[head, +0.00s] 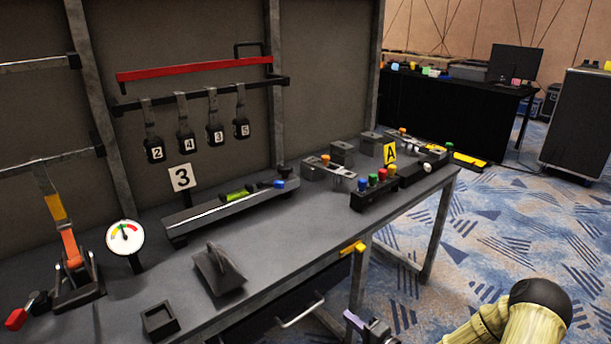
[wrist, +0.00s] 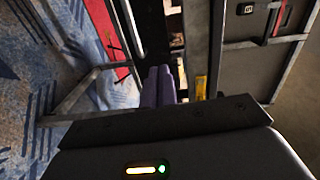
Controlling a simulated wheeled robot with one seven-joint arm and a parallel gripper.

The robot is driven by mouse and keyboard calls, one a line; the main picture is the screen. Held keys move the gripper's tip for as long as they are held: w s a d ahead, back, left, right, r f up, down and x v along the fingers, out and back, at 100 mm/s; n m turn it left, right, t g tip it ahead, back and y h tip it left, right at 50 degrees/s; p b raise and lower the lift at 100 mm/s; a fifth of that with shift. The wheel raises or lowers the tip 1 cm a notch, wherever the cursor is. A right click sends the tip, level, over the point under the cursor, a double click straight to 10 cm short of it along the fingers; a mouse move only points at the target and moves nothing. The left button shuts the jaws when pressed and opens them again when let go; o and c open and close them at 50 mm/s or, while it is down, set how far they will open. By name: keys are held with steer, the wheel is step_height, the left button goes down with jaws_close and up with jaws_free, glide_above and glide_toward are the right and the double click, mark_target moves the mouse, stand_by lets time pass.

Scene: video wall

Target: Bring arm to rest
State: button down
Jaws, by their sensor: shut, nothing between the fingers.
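My gripper (head: 352,318) shows at the bottom edge of the head view, in front of the workbench's front edge and low beside its leg. In the wrist view its two purple fingers (wrist: 160,72) are together with nothing between them. Part of my arm (head: 510,320) shows at the bottom right of the head view, over the carpet. The link between arm and gripper is mostly out of the picture. The wrist view is turned on its side.
The workbench (head: 290,222) carries a gauge (head: 125,236), an orange-handled clamp (head: 70,248), a button box (head: 372,190) and other fixtures. A yellow piece (head: 352,247) sticks out at its front edge. A drawer handle (head: 300,311) is below. Carpet (head: 500,240) is open at right.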

steer(key=s+r+n+g+h, duration=1.05)
steer(key=s+r, duration=0.55)
steer(key=s, duration=0.3)
step_height(320, 180, up, 28)
steer(key=p, duration=2.8)
steer(key=shift+g+p, duration=0.3)
steer(key=shift+g, duration=0.05)
steer(key=shift+a, duration=0.15)
